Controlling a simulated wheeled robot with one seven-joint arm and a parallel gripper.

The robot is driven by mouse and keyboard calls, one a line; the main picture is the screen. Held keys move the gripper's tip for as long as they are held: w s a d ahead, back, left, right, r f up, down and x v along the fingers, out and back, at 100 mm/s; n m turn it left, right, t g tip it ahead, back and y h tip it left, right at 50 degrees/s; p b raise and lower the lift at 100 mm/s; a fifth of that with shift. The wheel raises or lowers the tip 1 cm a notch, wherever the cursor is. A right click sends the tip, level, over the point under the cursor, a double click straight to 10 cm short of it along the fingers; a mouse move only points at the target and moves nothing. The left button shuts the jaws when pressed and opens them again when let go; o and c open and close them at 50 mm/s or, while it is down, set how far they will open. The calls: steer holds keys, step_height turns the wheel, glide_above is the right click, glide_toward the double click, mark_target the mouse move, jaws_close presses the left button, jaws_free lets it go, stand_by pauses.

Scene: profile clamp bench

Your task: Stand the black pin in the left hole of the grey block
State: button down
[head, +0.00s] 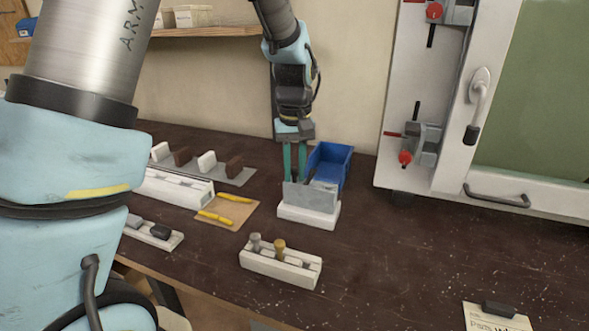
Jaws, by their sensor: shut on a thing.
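My gripper (295,178) points straight down at the back of the bench, its green fingers close together. It is shut on a small dark thing, which I take to be the black pin; it is mostly hidden between the fingertips and behind the grey plate. The grey block (310,200), seen as an upright grey plate on a white base, stands just in front of the fingertips. Its holes cannot be made out from here. I cannot tell whether the pin touches the block.
A blue bin (338,152) stands right behind the block. A white rack (262,264) in front holds a grey pin (255,243) and a brass pin (279,246). Yellow-handled tools (234,198) lie on a board at left.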

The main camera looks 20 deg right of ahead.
steer(key=c, duration=0.7)
jaws_free()
steer(key=shift+o, duration=0.2)
steer(key=shift+r, duration=0.1)
steer(key=shift+r+p, duration=3.4)
steer(key=shift+r, duration=0.55)
steer(key=shift+a, duration=0.1)
steer(key=a+n+t, duration=0.1)
steer(key=a, duration=2.1)
steer(key=shift+w, duration=0.2)
steer(key=shift+t, duration=0.3)
steer(key=s+a, duration=0.1)
steer(key=a, duration=0.1)
steer(key=s+a, duration=0.1)
steer(key=a, duration=0.2)
steer(key=s+a+f, duration=0.1)
steer(key=s+a, duration=0.1)
steer(key=a, duration=0.1)
steer(key=shift+s, duration=0.1)
